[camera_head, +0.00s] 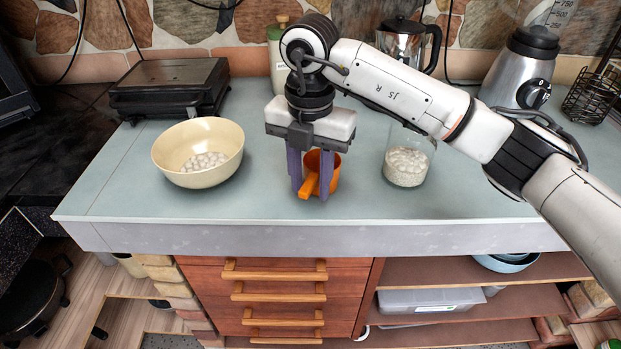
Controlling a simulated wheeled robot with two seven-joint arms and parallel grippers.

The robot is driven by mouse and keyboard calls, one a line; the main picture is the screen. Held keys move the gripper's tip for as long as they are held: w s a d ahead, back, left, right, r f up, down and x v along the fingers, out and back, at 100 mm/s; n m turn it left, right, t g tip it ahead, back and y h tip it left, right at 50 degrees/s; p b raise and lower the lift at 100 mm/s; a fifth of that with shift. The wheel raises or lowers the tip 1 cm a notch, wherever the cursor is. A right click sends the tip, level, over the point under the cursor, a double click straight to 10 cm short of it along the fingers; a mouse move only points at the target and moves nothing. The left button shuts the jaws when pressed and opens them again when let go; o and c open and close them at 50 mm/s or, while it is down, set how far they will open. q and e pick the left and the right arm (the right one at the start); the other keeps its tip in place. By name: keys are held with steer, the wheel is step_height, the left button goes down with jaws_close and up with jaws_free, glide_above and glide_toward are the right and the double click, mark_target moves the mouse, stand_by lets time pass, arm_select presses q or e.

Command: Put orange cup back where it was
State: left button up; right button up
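The orange cup (337,167) stands upright on the light blue-grey counter (258,205), near its front edge, with its handle toward me. My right gripper (311,195) points straight down at the cup, its two purple fingers apart. One finger is to the left of the cup and the other overlaps the cup body, with the handle showing between them. I cannot tell whether the fingers press on the cup or handle. The right finger hides part of the cup. My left gripper is not in view.
A cream bowl (225,165) stands left of the cup, and a glass jar of white grains (407,168) stands to its right. Counter is clear at front right.

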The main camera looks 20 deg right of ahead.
step_height(320, 180, up, 12)
steer(key=shift+r, duration=0.15)
stand_by(0.4)
